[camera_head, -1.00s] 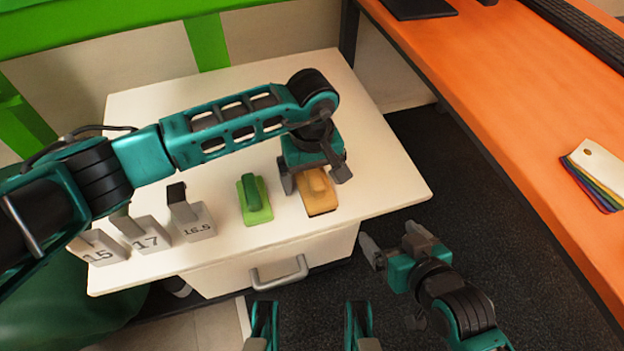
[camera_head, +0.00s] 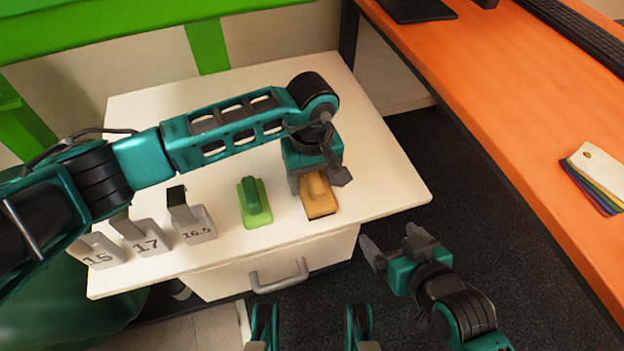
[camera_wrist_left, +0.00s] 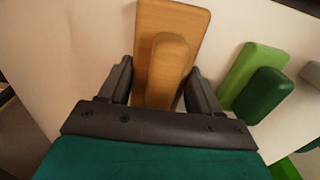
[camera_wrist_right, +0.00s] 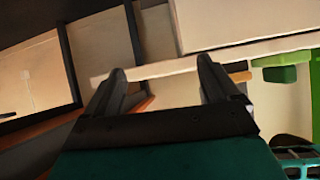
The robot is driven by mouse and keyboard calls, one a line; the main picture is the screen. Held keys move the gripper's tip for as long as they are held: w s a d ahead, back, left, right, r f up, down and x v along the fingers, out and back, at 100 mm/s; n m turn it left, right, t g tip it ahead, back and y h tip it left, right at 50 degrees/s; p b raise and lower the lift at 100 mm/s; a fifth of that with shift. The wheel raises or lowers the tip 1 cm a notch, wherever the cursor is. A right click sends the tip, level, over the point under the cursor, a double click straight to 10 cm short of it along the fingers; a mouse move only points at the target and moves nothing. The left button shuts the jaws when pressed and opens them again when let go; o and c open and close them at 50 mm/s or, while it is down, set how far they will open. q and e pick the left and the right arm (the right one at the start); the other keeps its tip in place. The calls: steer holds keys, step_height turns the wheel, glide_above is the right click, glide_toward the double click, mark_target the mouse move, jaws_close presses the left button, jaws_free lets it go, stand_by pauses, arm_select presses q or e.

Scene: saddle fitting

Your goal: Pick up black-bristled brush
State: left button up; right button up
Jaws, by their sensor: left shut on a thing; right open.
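The wooden brush (camera_head: 322,204) sits near the front edge of the white cabinet top. A thin dark edge shows under its tan block, but the bristles are mostly hidden. My left gripper (camera_head: 317,182) is over it, with its jaws shut on the raised wooden grip. In the left wrist view the fingers lie on both sides of the grip of the brush (camera_wrist_left: 172,28). I cannot see a clear gap below the brush. My right gripper (camera_head: 392,252) is open and empty, in front of the cabinet's right side.
A green brush (camera_head: 255,205) stands just left of the wooden one. Grey numbered blocks (camera_head: 195,225) stand further left. The cabinet top (camera_head: 385,180) is clear to the right. An orange desk (camera_head: 500,110) stands at the right with coloured cards (camera_head: 597,175).

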arm_select(q)
steer(key=shift+r, duration=0.15)
step_height(320, 180, up, 20)
steer(key=p, duration=0.3)
steer(key=shift+p, duration=0.35)
